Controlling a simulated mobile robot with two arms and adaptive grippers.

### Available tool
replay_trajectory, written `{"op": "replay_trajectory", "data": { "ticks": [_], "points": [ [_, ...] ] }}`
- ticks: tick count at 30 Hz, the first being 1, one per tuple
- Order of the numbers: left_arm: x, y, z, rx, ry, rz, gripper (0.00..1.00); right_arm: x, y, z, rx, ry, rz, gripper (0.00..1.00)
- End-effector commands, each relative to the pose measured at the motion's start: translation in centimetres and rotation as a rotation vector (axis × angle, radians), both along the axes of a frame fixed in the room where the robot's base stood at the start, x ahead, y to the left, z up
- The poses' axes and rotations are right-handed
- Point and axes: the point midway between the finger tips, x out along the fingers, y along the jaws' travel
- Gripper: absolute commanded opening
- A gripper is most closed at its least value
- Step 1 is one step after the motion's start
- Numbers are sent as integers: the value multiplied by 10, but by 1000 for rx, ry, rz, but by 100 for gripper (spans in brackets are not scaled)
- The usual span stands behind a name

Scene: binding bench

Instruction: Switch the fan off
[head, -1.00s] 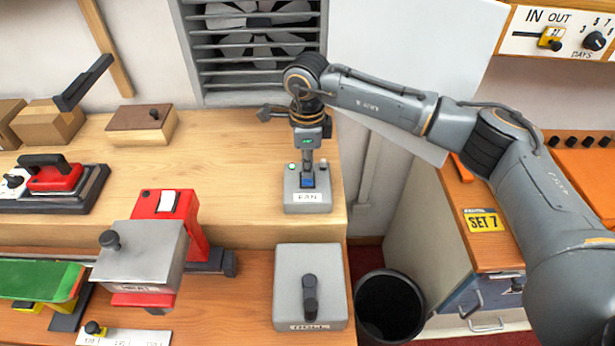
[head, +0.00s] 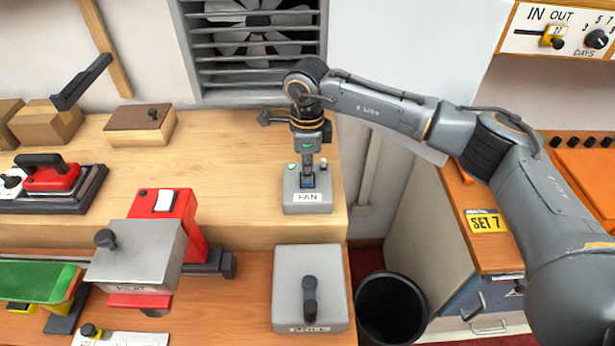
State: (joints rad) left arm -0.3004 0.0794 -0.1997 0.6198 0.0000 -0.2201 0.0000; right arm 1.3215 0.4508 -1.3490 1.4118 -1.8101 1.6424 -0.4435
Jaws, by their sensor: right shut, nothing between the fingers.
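The fan control (head: 307,207) is a grey box labelled FAN on the wooden bench, near its right end. A green button or lamp (head: 291,167) shows at its upper left, and a pale one (head: 323,163) at its upper right. My right gripper (head: 308,180) is shut and points down onto the middle of the box top. It hides most of the blue part there, and I cannot tell whether it touches. The fan (head: 255,30) sits behind a slatted grille in the wall. My left gripper is not in view.
A grey lever box (head: 285,262) stands on the lower bench in front. A black bin (head: 388,300) stands right of the bench. Bare bench lies left of the fan control.

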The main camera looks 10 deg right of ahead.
Motion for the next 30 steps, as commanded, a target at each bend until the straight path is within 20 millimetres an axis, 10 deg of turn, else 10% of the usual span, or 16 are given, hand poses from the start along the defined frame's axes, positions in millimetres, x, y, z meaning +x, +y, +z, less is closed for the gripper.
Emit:
{"op": "replay_trajectory", "data": {
  "ticks": [30],
  "points": [
    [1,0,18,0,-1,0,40,0,0,44,0,0,0,0]
  ]
}}
